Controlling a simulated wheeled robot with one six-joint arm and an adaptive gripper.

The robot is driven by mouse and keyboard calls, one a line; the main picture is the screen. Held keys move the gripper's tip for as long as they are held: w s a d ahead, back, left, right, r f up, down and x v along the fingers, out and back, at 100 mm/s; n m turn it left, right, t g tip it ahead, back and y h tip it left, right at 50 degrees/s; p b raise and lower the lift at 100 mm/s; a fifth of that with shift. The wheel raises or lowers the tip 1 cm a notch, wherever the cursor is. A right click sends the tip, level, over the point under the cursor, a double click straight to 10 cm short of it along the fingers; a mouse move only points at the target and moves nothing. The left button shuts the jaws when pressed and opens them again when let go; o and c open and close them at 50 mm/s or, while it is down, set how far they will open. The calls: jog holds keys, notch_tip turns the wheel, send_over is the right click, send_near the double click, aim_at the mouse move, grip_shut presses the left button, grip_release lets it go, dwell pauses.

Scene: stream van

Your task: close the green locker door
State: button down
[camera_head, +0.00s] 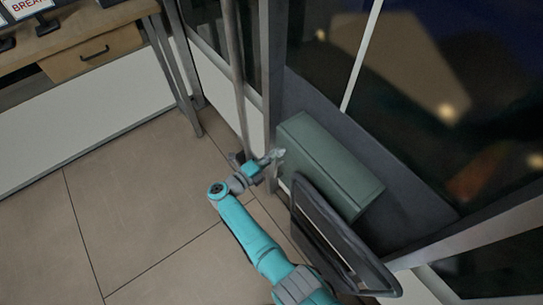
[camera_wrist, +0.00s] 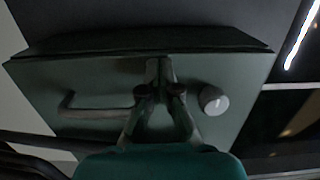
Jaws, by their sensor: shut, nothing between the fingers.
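The green locker (camera_head: 335,165) is a box with its top facing up, set against the glass wall in the head view. In the wrist view its green door (camera_wrist: 90,80) fills the middle, with a bar handle (camera_wrist: 95,112) on the left and a round pale knob (camera_wrist: 214,100) on the right. The door looks flush or nearly flush with the body; I cannot tell if a small gap is left. My gripper (camera_head: 279,154) is shut and empty, its fingertips at the door's front, between handle and knob in the wrist view (camera_wrist: 160,68). Contact is unclear.
A dark-framed panel (camera_head: 340,240) stands close at the right of my arm. A thin upright post (camera_head: 235,80) rises just behind my gripper. A wooden desk with a drawer (camera_head: 90,55) is at the upper left. The tiled floor on the left is clear.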

jog(key=v, duration=1.2)
